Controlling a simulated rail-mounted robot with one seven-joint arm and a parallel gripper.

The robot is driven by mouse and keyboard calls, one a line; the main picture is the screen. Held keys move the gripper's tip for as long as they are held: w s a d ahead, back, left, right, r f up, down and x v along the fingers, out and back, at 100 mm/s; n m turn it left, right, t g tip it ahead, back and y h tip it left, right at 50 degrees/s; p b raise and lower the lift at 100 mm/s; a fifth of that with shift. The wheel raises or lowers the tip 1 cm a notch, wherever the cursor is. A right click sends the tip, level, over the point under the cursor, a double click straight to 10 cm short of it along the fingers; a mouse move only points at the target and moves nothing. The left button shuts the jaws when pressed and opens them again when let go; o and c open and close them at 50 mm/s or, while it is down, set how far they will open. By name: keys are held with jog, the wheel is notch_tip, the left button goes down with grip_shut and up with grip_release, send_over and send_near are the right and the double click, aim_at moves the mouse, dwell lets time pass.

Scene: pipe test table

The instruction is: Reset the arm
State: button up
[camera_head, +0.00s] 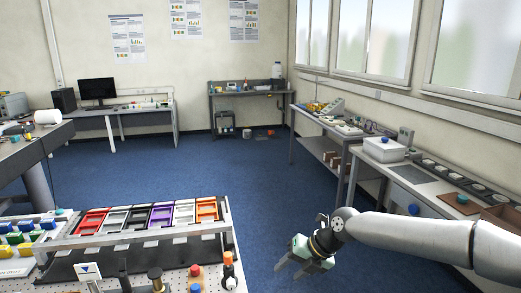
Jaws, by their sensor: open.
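My arm (420,236) reaches in from the right edge and lies nearly level. My gripper (287,268) is at its left end, with its fingers spread and pointing down and to the left. Nothing shows between the fingers. The gripper hangs over the blue floor, to the right of the test table (236,240) and apart from it.
The near table holds a row of coloured trays (150,217) and, at its front right, small knobs and posts (229,270). A bench (372,168) with a white box (384,149) runs along the right wall. Desks stand at the back. The floor (250,180) between is clear.

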jog(key=s+d+f+m+g+h, duration=0.1)
jog(key=s+f+m+g+h, duration=0.2)
jog(key=s+m, duration=0.35)
jog(key=s+f+m+h, duration=0.3)
jog(key=s+f+m, duration=0.1)
jog(key=s+m, duration=0.25)
jog(key=s+d+r+m, duration=0.1)
jog(key=s+r+m, duration=0.1)
jog(key=s+m, duration=0.2)
jog(key=s+d+r+m+t, duration=0.1)
jog(key=s+m, duration=0.4)
jog(key=m, duration=0.6)
jog(key=s+d+r+m+b, duration=0.1)
jog(key=s+d+r+m, duration=0.1)
jog(key=s+r+m, duration=0.2)
jog(key=shift+s+d+r+m+t, duration=0.35)
jog(key=shift+r+m, duration=0.4)
jog(key=shift+m, duration=1.05)
